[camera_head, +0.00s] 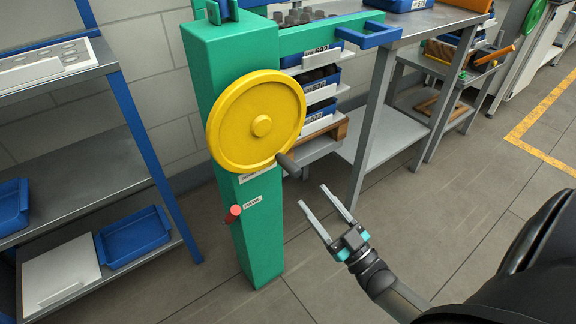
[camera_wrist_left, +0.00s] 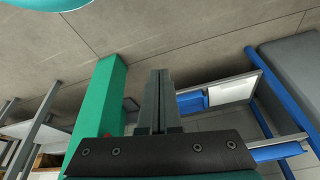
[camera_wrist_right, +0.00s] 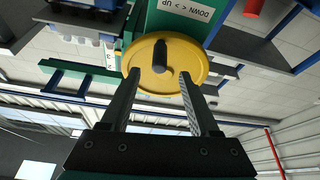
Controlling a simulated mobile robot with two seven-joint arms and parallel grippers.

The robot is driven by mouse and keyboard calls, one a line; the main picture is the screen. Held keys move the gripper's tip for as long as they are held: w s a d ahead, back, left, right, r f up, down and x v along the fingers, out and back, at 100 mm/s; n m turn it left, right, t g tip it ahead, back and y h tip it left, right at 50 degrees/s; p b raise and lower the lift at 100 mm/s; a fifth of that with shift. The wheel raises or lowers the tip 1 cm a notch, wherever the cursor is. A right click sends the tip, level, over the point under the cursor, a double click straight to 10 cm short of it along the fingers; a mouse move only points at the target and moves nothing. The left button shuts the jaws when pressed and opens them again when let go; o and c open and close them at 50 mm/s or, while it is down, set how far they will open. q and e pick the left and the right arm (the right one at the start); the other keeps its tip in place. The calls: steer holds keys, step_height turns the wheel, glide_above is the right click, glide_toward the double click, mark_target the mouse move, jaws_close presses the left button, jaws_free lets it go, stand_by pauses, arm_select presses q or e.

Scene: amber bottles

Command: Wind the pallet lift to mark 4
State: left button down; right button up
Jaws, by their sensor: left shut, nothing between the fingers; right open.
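The yellow handwheel (camera_head: 250,105) is on the front of a green post (camera_head: 258,235). Its dark crank handle (camera_head: 288,164) sits at the rim's lower right. Below it, a red knob (camera_head: 233,214) sits beside a PAWL label (camera_head: 253,201). My right gripper (camera_head: 312,195) is open and empty, right of the post and apart from the handle. In the right wrist view the handle (camera_wrist_right: 160,56) shows between the open fingers, ahead of them, with a DOWN/UP label (camera_wrist_right: 186,14) upside down. My left gripper (camera_wrist_left: 158,75) is shut and empty. I cannot make out a height mark.
A metal shelf (camera_head: 85,175) with a blue tray (camera_head: 133,238) stands at left. Floor right of the post is open.

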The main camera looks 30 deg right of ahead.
mark_target(289, 166)
arm_select(q)
steer(key=shift+t, duration=0.4)
step_height(289, 166, up, 4)
steer(key=shift+s+r+b, duration=0.1)
steer(key=shift+r+b, duration=0.1)
steer(key=shift+b, duration=0.7)
arm_select(e)
steer(key=x, duration=1)
steer(key=shift+w+r, duration=0.1)
steer(key=shift+w, duration=0.2)
jaws_close()
